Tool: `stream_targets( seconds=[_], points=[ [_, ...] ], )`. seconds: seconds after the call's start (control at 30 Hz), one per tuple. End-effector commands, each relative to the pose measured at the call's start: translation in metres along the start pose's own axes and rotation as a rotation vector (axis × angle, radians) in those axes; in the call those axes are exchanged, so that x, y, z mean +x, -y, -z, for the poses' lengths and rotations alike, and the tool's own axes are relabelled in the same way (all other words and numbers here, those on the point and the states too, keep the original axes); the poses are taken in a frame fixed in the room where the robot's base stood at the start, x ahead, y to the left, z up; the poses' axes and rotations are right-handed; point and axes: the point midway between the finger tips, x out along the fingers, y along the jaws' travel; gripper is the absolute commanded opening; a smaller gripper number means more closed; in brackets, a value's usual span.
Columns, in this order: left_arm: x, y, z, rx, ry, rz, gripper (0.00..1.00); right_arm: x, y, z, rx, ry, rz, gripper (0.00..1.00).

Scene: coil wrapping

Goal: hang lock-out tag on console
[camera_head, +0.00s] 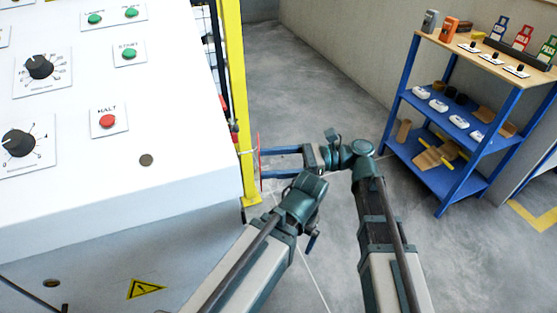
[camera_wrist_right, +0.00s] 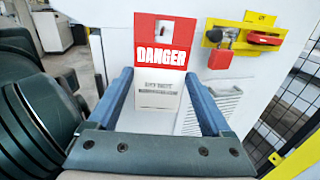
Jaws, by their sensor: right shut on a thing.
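The lock-out tag (camera_wrist_right: 162,60) is red on top with "DANGER" and a hole, and white below. My right gripper (camera_wrist_right: 160,90) is shut on it, with a blue finger along each side of the tag. In the head view the tag (camera_head: 259,160) shows edge-on as a thin red strip at the tips of my right gripper (camera_head: 262,162). The console (camera_head: 180,120) is the large white body at the left, with knobs and buttons. Behind the tag, a red padlock (camera_wrist_right: 220,58) hangs at a yellow plate beside a red handle (camera_wrist_right: 264,39). My left gripper's fingers are hidden.
A yellow post (camera_head: 233,90) stands by the console's right edge, close to the tag. My left forearm reaches close to the console's front.

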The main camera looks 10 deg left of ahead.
Motion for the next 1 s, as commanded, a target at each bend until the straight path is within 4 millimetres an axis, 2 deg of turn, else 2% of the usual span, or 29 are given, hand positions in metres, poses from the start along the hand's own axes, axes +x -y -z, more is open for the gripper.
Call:
stream_targets(
  seconds=[0.5,1.0],
  points=[
    [0.008,-0.001,0.001,0.000,0.000,0.001,1.00,0.023,-0.007,0.008,0.000,0.000,-0.002,0.22],
    [0.010,-0.001,0.001,0.001,0.000,0.002,1.00,0.025,-0.007,0.010,0.000,0.000,-0.001,0.22]
  ],
)
